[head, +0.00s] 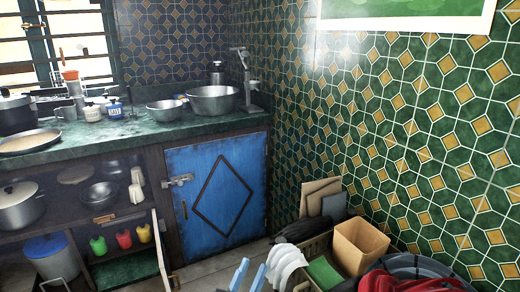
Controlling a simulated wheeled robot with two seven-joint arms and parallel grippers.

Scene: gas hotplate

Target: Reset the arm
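The gripper looks open and nothing shows between the fingers. The rest of the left arm is out of view below the picture. My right gripper and arm are not in view.
A blue cabinet door (216,196) stands under the green counter (180,131), which holds metal bowls and pots. A hinged panel (161,250) stands open at the lower shelves.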

